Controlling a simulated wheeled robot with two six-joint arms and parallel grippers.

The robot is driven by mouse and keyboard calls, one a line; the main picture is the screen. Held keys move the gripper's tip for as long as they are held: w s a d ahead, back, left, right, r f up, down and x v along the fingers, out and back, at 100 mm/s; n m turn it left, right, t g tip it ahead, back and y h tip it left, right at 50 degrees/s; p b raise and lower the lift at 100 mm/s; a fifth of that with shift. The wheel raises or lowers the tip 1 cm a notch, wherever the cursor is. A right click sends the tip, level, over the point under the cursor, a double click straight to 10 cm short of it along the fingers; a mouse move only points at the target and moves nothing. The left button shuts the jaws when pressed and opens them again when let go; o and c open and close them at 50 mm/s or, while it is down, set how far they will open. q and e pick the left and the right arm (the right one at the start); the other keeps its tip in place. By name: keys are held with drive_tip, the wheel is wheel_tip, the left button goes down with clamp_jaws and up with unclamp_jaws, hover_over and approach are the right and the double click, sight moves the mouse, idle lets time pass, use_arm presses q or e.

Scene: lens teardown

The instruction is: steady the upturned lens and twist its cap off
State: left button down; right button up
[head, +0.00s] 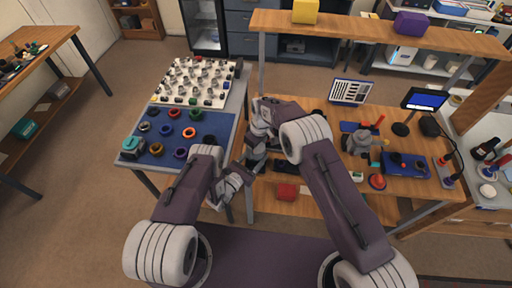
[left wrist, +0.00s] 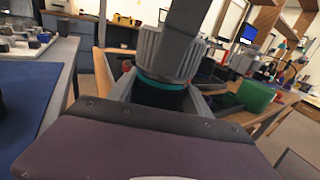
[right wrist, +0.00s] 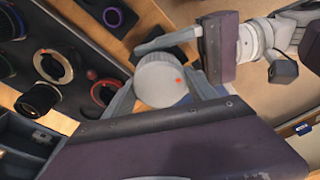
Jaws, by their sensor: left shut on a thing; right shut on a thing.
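The upturned lens shows in the left wrist view as a black barrel (left wrist: 158,95) with a teal ring, topped by a grey ribbed cap (left wrist: 165,53). My left gripper (left wrist: 157,90) is shut around the barrel below the cap. In the right wrist view the cap (right wrist: 163,82) is a pale round disc with a red dot. My right gripper (right wrist: 163,88) is shut on the cap's sides. In the head view both wrists meet between the tables, and the lens is mostly hidden by my arms. The cap sits on the lens, with no gap that I can see.
A blue mat (head: 157,158) with several coloured lens rings and a white board (head: 160,97) of small parts lie on the left table. The wooden workbench (head: 320,107) at right holds a screen (head: 426,99), a red-knobbed device and a blue tray (head: 405,166).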

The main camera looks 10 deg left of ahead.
use_arm(q)
drive_tip(key=shift+f, duration=0.1)
use_arm(e)
drive_tip(key=n, duration=0.2)
drive_tip(key=shift+n, duration=0.3)
drive_tip(key=shift+n+g, duration=0.4)
drive_tip(key=shift+n, duration=1.5)
drive_tip(key=shift+r, duration=0.1)
drive_tip(key=shift+r, duration=1)
drive_tip(key=shift+r, duration=2.4)
use_arm(q)
drive_tip(key=shift+c, duration=2)
unclamp_jaws()
